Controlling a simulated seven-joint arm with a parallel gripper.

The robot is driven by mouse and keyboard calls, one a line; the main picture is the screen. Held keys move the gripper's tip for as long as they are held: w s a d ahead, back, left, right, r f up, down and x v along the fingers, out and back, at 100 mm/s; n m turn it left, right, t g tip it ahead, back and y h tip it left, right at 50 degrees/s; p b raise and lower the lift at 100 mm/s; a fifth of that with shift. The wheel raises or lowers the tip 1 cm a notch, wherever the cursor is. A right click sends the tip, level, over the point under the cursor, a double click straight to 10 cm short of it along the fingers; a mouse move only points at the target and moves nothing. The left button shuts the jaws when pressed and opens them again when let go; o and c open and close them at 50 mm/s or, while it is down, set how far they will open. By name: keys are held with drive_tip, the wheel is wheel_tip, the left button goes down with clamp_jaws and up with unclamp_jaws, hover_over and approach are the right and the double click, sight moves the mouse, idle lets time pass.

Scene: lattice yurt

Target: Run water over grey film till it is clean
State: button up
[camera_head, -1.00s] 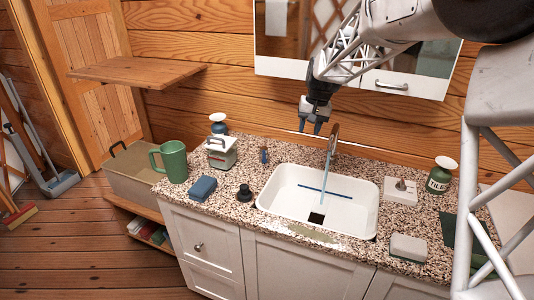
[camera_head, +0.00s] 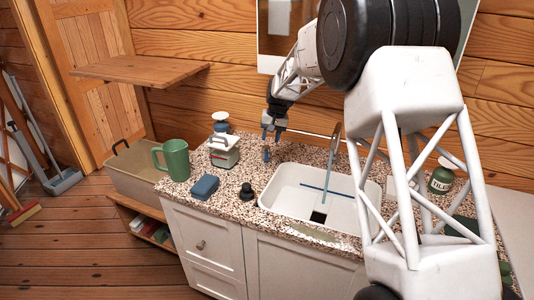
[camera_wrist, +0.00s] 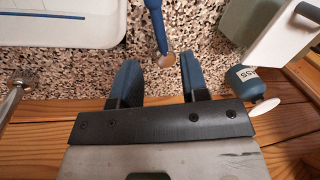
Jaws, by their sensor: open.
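A dull grey-green film (camera_head: 321,235) lies on the counter's front strip, just before the white sink (camera_head: 284,197). The curved tap (camera_head: 336,148) stands behind the sink, with a thin bluish stream (camera_head: 326,180) falling into the basin. A blue-handled tool (camera_head: 266,155) stands on the counter left of the tap. My gripper (camera_head: 274,132) is above it, open and empty, pointing down. In the wrist view the blue handle (camera_wrist: 155,22) lies ahead of and between my open fingers (camera_wrist: 159,66), apparently untouched; its round end shows near the fingertips.
A green mug (camera_head: 174,160), a blue sponge (camera_head: 205,187), a black plug (camera_head: 246,192), a white-and-green box (camera_head: 224,152) and a blue bottle (camera_head: 221,123) crowd the counter's left. A green bottle (camera_head: 441,179) stands right. A blue strip (camera_head: 340,192) shows in the sink. My arm hides the counter's right.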

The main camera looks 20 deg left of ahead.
sight(266, 154)
drive_tip(key=shift+f, duration=0.15)
drive_tip(key=shift+s+a+f, duration=0.1)
drive_tip(key=shift+a+f, duration=0.15)
drive_tip(key=shift+f, duration=0.95)
drive_tip(key=shift+s+a+f, duration=0.1)
drive_tip(key=shift+a+f, duration=0.1)
drive_tip(key=shift+f, duration=1.05)
drive_tip(key=shift+s+a+f, duration=0.1)
drive_tip(key=shift+a+f, duration=0.15)
drive_tip(key=shift+f, duration=0.95)
clamp_jaws()
